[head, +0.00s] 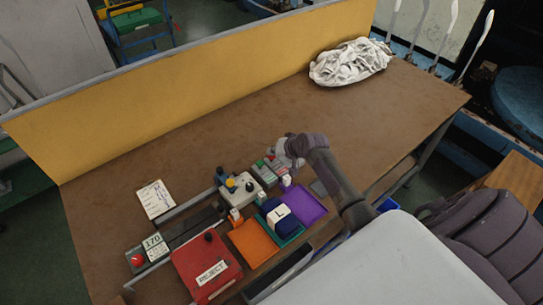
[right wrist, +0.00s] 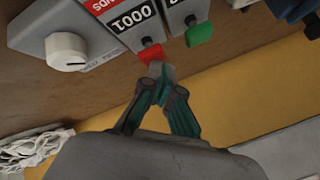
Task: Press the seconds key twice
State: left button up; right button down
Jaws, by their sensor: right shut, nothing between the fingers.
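In the right wrist view a counter reading 0001 (right wrist: 131,17) carries a red label ending in "NDS", and a red key (right wrist: 151,53) sticks out of its edge. A second counter beside it has a green key (right wrist: 199,32). My right gripper (right wrist: 160,70) is shut and empty, its tips right at the red key; I cannot tell whether they touch it. In the head view the right gripper (head: 284,158) is over the small counters (head: 264,170), and its fingertips are mostly hidden. My left gripper is not in view.
A grey box with a white knob (right wrist: 66,48) sits beside the 0001 counter. In the head view, a box with knobs (head: 244,187), a purple tray (head: 306,205), an orange tray (head: 252,245) and a red REJECT bin (head: 190,262) are close by. A white cloth pile (head: 350,62) lies far back; mid-table is clear.

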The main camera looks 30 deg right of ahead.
aim_at(273, 157)
jog(key=shift+f, duration=0.45)
dwell(0.3)
jog(key=shift+r, duration=0.1)
jog(key=shift+r+p, duration=0.85)
jog(key=shift+r, duration=0.15)
notch_tip(273, 157, up, 5)
jog(key=p, duration=0.5)
dwell(0.7)
